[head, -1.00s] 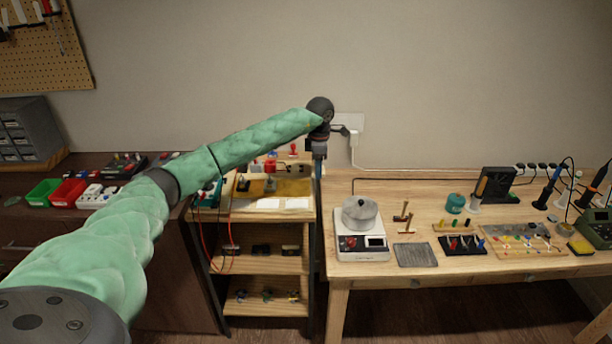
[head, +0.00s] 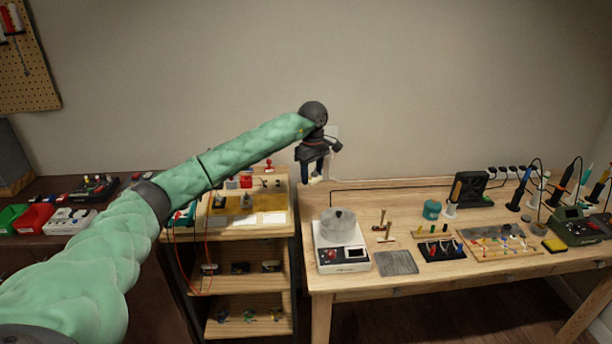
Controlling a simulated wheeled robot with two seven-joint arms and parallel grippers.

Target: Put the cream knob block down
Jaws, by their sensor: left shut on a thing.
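My left gripper (head: 312,176) hangs at the end of my green arm, fingers pointing down, near the left back corner of the wooden workbench (head: 400,283). It is shut on a small cream thing, the cream knob block (head: 316,179), of which only a little shows between and beside the dark fingers. The block is held in the air, apart from the bench top, above and behind the white device. My right gripper is not in view.
A white device with a round grey pot (head: 338,226) stands at the bench's left end. A grey mat (head: 396,263), small hammers and tool trays lie right of it. A wooden shelf unit (head: 245,283) with small parts stands left of the bench.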

